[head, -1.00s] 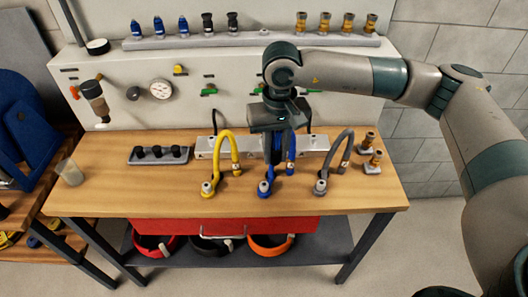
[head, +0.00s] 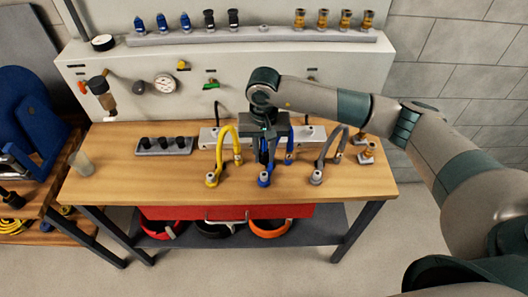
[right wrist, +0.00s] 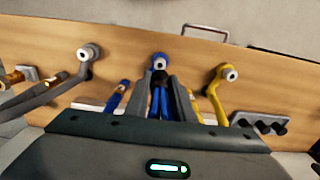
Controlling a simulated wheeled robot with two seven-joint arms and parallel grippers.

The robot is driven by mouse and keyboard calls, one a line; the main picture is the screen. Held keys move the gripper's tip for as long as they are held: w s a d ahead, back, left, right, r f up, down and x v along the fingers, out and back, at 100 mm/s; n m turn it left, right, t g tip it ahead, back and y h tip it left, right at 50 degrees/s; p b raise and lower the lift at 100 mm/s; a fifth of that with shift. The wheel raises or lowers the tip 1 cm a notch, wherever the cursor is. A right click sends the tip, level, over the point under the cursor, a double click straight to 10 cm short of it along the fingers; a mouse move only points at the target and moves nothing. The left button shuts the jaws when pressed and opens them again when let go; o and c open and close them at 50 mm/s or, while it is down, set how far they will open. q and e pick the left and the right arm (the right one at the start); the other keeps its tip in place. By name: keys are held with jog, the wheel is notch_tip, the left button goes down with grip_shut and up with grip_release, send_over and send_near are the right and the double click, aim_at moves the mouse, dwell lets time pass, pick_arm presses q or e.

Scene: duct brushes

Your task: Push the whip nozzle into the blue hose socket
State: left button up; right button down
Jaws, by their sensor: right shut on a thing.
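My right gripper (head: 264,158) is upright above the middle of the bench and shut on the whip nozzle. In the right wrist view the whip nozzle (right wrist: 160,79) shows between the fingers as a black collar with blue strands running back towards the palm. The blue hose socket (head: 264,179) stands on the bench just in front of and below the fingers. In the right wrist view the socket (right wrist: 158,60) lies straight beyond the black collar. I cannot tell whether the two touch. The blue hose (head: 290,150) is partly hidden behind the gripper. My left gripper is not in view.
A yellow hose (head: 222,150) stands close on the left and a grey hose (head: 326,152) on the right. A black-capped rack (head: 165,146) and brass pieces (head: 367,153) lie further out. The bench front (head: 330,192) is clear.

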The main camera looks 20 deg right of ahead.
aim_at(264, 175)
jog(key=shift+f, duration=0.15)
jog(key=shift+f+b, duration=0.75)
jog(key=shift+f, duration=2)
jog(key=shift+b, duration=1.75)
dwell(0.6)
jog(key=shift+f+b, duration=0.5)
jog(key=shift+b, duration=0.15)
dwell(0.3)
jog(key=c, duration=1.4)
grip_release()
jog(key=shift+c, duration=0.2)
jog(key=shift+r, duration=0.1)
